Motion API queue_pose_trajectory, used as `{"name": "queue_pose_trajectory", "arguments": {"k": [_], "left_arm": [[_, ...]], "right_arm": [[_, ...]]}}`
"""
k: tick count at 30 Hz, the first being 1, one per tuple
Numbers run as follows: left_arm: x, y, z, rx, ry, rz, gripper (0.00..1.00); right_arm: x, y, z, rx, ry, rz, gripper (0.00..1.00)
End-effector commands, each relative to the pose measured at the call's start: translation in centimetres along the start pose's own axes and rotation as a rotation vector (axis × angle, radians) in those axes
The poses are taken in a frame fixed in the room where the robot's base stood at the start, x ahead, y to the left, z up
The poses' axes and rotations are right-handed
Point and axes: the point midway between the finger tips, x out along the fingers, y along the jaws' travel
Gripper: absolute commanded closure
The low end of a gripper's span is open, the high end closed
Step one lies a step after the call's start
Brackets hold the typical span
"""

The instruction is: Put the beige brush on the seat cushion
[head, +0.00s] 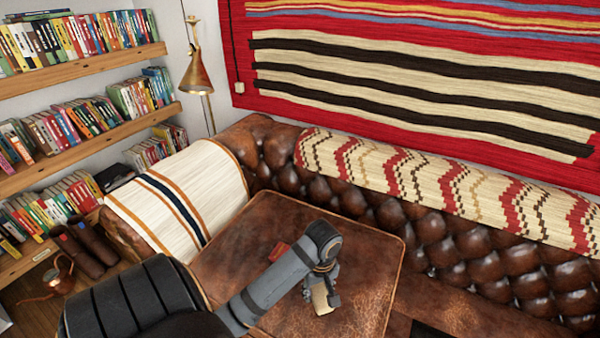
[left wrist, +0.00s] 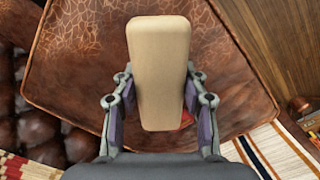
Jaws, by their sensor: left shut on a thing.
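My left gripper (head: 324,285) is shut on the beige brush (head: 321,300), over the brown leather seat cushion (head: 362,250). In the left wrist view the brush (left wrist: 158,70) is a smooth beige block between the two fingers of the left gripper (left wrist: 158,98). The cushion (left wrist: 85,60) fills much of the background there. I cannot tell whether the brush touches the cushion. The brush's far side is hidden. My right gripper is not in view.
A small red object (head: 279,251) lies on the cushion left of my forearm. The tufted sofa back (head: 480,255) and a striped blanket (head: 175,200) over the armrest border the cushion. Bookshelves (head: 90,145) and a brass lamp (head: 196,75) stand at the left. The cushion's right part is clear.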

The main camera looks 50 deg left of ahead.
Motion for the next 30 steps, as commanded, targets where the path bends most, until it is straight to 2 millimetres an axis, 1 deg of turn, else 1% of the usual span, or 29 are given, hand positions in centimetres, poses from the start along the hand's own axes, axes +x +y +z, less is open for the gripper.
{"name": "queue_pose_trajectory", "arguments": {"k": [2,9,12,15,18,23,25,26,30], "left_arm": [[0.7,0.0,-1.9,-0.002,0.009,-0.006,1.00],[3.9,0.7,-8.8,-0.005,0.005,-0.003,1.00],[6.4,0.9,-10.5,-0.005,0.001,-0.002,1.00],[8.0,1.1,-11.9,-0.004,0.002,-0.001,1.00],[8.9,1.1,-12.7,-0.002,0.001,-0.001,1.00],[9.1,1.2,-12.9,0.000,0.002,0.001,1.00],[9.4,1.2,-13.2,-0.001,0.002,0.000,1.00],[9.7,1.2,-13.4,-0.001,0.002,0.000,1.00],[12.2,1.2,-13.3,-0.001,0.000,-0.002,1.00]], "right_arm": [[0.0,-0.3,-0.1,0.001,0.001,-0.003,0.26],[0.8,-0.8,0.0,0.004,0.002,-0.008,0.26],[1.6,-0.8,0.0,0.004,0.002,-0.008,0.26],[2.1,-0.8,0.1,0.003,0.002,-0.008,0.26],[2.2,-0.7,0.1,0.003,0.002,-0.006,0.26],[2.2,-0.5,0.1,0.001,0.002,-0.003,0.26],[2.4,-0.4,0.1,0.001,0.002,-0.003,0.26],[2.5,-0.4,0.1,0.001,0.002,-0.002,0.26],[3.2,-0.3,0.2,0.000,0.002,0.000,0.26]]}}
